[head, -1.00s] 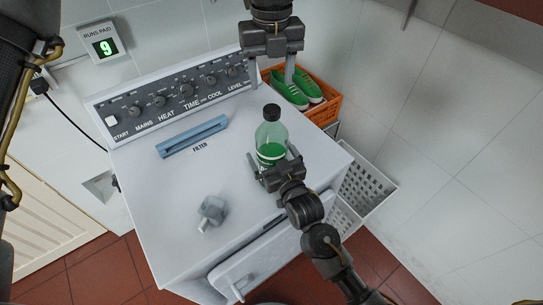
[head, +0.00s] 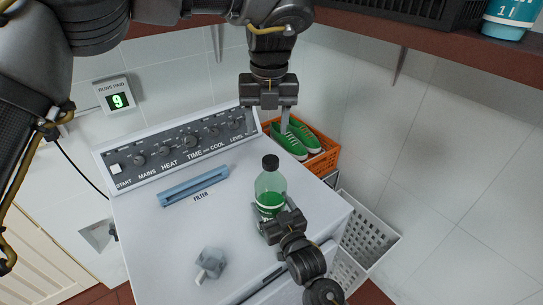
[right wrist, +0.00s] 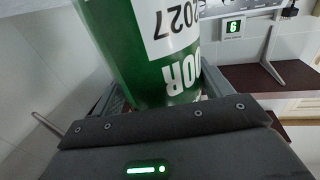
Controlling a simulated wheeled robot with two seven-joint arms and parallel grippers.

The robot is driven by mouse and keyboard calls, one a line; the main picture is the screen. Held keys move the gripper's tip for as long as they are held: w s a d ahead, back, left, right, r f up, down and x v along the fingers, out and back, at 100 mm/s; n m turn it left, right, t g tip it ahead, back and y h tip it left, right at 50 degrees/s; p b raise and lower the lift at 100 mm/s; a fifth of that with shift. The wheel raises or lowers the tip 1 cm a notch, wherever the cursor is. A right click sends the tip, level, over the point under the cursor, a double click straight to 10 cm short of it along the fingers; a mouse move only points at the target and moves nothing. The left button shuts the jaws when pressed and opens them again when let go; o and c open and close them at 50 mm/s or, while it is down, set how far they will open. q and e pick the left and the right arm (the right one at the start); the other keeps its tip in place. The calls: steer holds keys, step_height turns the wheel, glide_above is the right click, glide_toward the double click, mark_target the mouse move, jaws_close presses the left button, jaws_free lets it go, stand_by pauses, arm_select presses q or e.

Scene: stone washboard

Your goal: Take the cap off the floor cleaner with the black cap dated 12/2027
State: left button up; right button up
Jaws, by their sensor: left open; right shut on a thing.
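A green and clear bottle (head: 270,190) with a black cap (head: 270,162) is upright above the white machine's top. I cannot tell whether its base touches. My right gripper (head: 272,214) is shut on the lower part of the bottle, from the front. In the right wrist view the green bottle (right wrist: 125,40) fills the space between the fingers; its label shows "2027" and "OOR", both inverted. The rest of the date is out of view. My left gripper (head: 266,125) is open and empty, fingers pointing down, above and behind the cap.
The white machine (head: 150,235) has a control panel (head: 185,145) at its back, a blue filter handle (head: 195,186) and a grey lump (head: 210,263) on top. An orange crate (head: 327,162) with green shoes and a white basket (head: 370,240) are at right. A shelf (head: 420,40) hangs above.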

mark_target(270, 160)
steer(key=shift+f, duration=0.3)
arm_select(q)
steer(key=m, duration=1.3)
steer(key=shift+w+a+f, duration=0.15)
steer(key=shift+w, duration=0.05)
steer(key=m, duration=0.2)
steer(key=shift+f+m, duration=0.1)
steer(key=shift+m, duration=0.3)
steer(key=m, duration=0.2)
steer(key=shift+s+m, duration=0.1)
steer(key=shift+m, duration=0.2)
steer(key=m, duration=0.4)
steer(key=shift+s+d+f+m, duration=0.2)
steer(key=shift+f+m, duration=0.1)
steer(key=shift+m, duration=0.1)
steer(key=m, duration=0.3)
steer(key=shift+s+d+f+m, duration=0.1)
steer(key=shift+d+m, duration=0.1)
steer(key=shift+m, duration=0.1)
steer(key=m, duration=0.3)
steer(key=shift+g, duration=0.3)
steer(key=shift+f, duration=4)
arm_select(e)
steer(key=shift+f, duration=0.1)
